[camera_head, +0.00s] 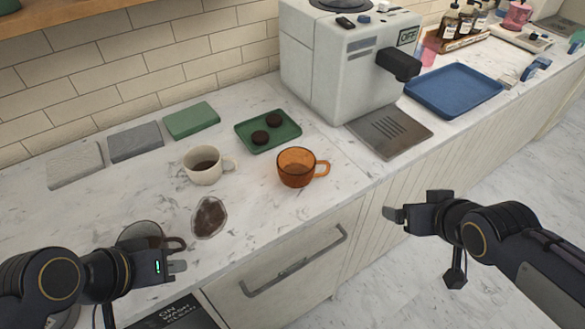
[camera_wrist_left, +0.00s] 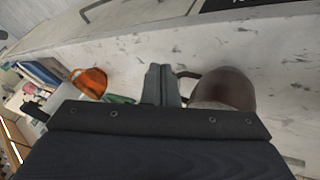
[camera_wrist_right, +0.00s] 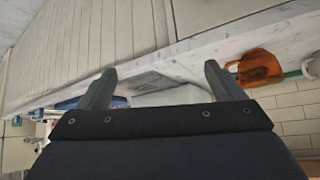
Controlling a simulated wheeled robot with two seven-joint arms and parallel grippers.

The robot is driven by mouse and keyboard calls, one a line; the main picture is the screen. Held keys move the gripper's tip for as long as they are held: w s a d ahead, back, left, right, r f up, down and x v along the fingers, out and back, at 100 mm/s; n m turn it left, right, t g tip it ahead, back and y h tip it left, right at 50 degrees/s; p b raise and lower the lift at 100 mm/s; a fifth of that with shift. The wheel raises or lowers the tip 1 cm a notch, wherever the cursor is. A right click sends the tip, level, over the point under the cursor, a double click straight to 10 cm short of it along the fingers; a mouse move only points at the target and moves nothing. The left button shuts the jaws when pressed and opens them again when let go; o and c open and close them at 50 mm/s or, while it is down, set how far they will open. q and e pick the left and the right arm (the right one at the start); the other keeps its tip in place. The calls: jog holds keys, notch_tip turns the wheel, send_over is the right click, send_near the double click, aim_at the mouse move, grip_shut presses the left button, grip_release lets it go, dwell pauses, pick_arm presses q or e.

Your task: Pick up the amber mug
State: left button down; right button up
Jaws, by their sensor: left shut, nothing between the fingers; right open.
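The amber mug (camera_head: 296,168) stands upright on the marble counter, right of the middle, with its handle to the right. It also shows in the left wrist view (camera_wrist_left: 90,82) and the right wrist view (camera_wrist_right: 258,68). My left gripper (camera_head: 180,260) is shut and empty at the counter's front left, well away from the amber mug. It is close to a brown-handled mug (camera_head: 140,232) that my arm partly hides. My right gripper (camera_head: 390,214) is open and empty, in front of the counter edge, to the right of the amber mug and apart from it.
A white mug (camera_head: 203,177) with dark liquid stands left of the amber mug. A brown spill (camera_head: 209,217) lies in front. Behind is a green tray (camera_head: 285,133) with two dark discs. A coffee machine (camera_head: 330,80) and blue tray (camera_head: 453,88) stand to the right.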

pick_arm(q)
jog(key=shift+w, duration=0.15)
pick_arm(e)
jog(key=shift+o, duration=1)
jog(key=w+a+n+t+y, duration=0.1)
jog(key=w+a+n, duration=0.1)
jog(key=w, duration=0.3)
jog(key=shift+w+a, duration=0.2)
jog(key=shift+a, duration=0.35)
pick_arm(q)
jog(key=shift+r, duration=0.15)
pick_arm(e)
jog(key=n+y, duration=0.6)
jog(key=y, duration=0.2)
send_near(284, 159)
pick_arm(q)
notch_tip(284, 159, down, 3)
jog(key=b, duration=0.3)
jog(key=shift+f, duration=0.2)
pick_arm(e)
jog(key=shift+n, duration=0.3)
jog(key=x, duration=0.5)
jog(key=shift+a, duration=0.1)
pick_arm(q)
jog(key=shift+s, duration=0.2)
pick_arm(e)
jog(key=shift+r, duration=0.1)
jog(key=shift+c, duration=0.4)
jog(key=c, duration=1)
